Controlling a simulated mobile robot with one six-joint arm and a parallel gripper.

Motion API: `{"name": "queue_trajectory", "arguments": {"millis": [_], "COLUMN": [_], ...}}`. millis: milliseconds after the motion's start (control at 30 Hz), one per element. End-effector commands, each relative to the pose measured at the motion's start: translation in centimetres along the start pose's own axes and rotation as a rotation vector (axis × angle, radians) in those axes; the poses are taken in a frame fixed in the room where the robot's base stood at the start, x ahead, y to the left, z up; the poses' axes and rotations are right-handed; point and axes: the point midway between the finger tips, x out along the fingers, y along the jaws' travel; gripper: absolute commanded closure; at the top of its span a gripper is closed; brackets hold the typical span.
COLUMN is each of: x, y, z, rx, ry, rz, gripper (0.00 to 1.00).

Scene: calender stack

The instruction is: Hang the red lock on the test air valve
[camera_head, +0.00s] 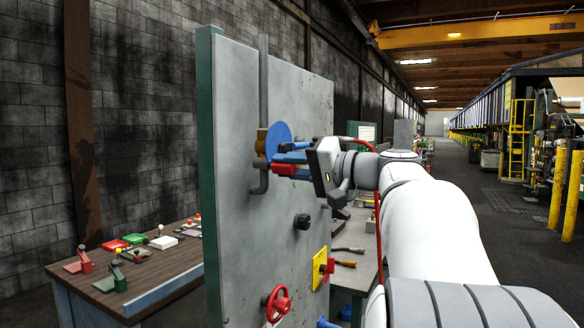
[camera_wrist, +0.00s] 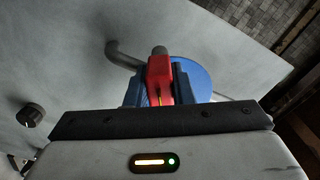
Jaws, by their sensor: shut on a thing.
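The red lock (camera_head: 284,170) is held between the blue fingers of my gripper (camera_head: 287,162). In the wrist view the red lock (camera_wrist: 160,76) stands upright between the two blue fingers of my gripper (camera_wrist: 158,88). A valve with a brass body (camera_head: 262,140) and a blue disc (camera_head: 280,133) sits on a grey pipe on the panel; no label is readable to confirm it as the test air valve. The lock is close at the disc's lower front; the wrist view shows the blue disc (camera_wrist: 202,76) behind it. The shackle is hidden, and I cannot tell whether it touches the valve.
The grey upright panel (camera_head: 235,230) carries a black knob (camera_head: 302,222), a yellow plate (camera_head: 319,267) with a red handle, and a red handwheel (camera_head: 277,303) below. A wooden-topped bench (camera_head: 150,277) with several small items stands left. A floor aisle is open at right.

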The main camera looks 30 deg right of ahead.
Motion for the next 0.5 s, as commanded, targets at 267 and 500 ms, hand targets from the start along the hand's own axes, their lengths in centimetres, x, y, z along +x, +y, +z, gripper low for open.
{"name": "queue_trajectory", "arguments": {"millis": [267, 500], "x": [0.13, 0.12], "y": [-0.01, 0.00], "z": [0.00, 0.00], "rx": [0.000, 0.000], "ry": [0.000, 0.000], "rz": [0.000, 0.000], "gripper": [0.70, 0.53]}}
